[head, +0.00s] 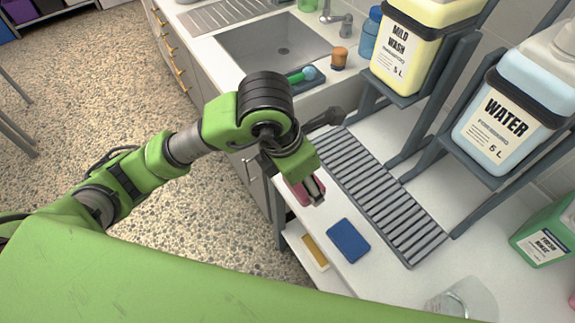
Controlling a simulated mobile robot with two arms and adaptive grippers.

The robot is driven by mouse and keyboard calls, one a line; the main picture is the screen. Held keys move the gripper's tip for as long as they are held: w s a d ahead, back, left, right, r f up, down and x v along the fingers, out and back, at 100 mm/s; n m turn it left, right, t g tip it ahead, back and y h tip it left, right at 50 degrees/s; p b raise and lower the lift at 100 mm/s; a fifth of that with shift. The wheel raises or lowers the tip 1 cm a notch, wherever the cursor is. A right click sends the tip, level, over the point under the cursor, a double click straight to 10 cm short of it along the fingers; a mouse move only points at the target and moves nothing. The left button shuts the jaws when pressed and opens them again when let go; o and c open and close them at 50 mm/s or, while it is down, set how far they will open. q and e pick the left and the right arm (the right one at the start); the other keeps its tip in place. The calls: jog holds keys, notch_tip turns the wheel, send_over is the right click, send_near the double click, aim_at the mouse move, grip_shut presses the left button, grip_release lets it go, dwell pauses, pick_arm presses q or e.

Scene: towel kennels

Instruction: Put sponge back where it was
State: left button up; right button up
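My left gripper (316,194) points down over the near edge of the white counter, beside the slatted grey rack. A pinkish-red block (303,191), possibly a sponge, shows right at its fingers and is partly hidden by them. I cannot tell whether the fingers grip it or only stand in front of it. A flat dark blue pad (348,240), also sponge-like, lies on the counter below the gripper in the picture, apart from it. A yellow flat piece (315,250) lies lower, on a shelf under the counter edge. My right gripper is out of view.
The slatted rack (385,200) runs along the counter. A yellow MILD WASH jug (415,45) and a WATER jug (505,115) stand on raised grey stands. A green jug (548,232) and clear container (463,300) are at lower right. The sink (270,45) is behind.

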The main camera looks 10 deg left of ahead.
pick_arm(q)
jog(key=w+a+f+p, duration=0.1)
jog(key=w+a+f, duration=0.1)
jog(key=w, duration=0.1)
jog(key=w+a+f+p, duration=0.1)
jog(key=w+f, duration=0.2)
jog(key=w, duration=0.1)
jog(key=w+a+f+p, duration=0.1)
jog(key=w+a+f, duration=0.1)
jog(key=w+f, duration=0.1)
jog(key=shift+w+a+f, duration=0.25)
jog(key=shift+w+a, duration=0.1)
jog(key=shift+w, duration=0.25)
jog(key=shift+w+a+f, duration=0.15)
jog(key=shift+w+f, duration=0.2)
jog(key=shift+f, duration=0.15)
notch_tip(320, 180, down, 2)
jog(key=shift+f+p, duration=0.1)
jog(key=shift+p, duration=0.7)
jog(key=shift+w+f, duration=0.1)
jog(key=shift+f, duration=0.45)
jog(key=shift+f, duration=0.1)
jog(key=o, duration=1.2)
jog(key=shift+c, duration=0.2)
